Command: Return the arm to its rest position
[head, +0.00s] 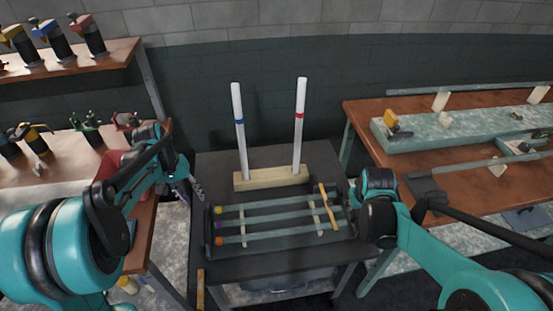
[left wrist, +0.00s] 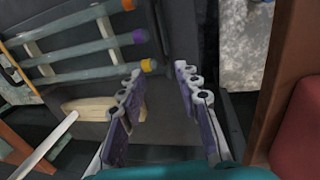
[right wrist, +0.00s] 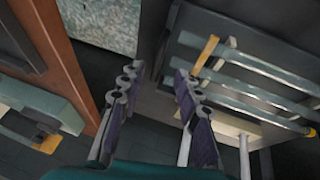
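My left gripper (head: 196,190) is at the left edge of the dark table in the head view. In the left wrist view its fingers (left wrist: 165,82) are spread with nothing between them. My right arm comes in from the right in the head view, and its gripper is hidden there behind the arm links. In the right wrist view the right gripper's fingers (right wrist: 158,82) are apart and empty. Both grippers are clear of the glass tubes (head: 275,220), which lie across a rack on the dark table (head: 222,165).
A wooden block (head: 270,179) holds two upright white rods, one with a blue band (head: 241,130), one with a red band (head: 299,125). Wooden benches stand left (head: 140,215) and right (head: 440,190).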

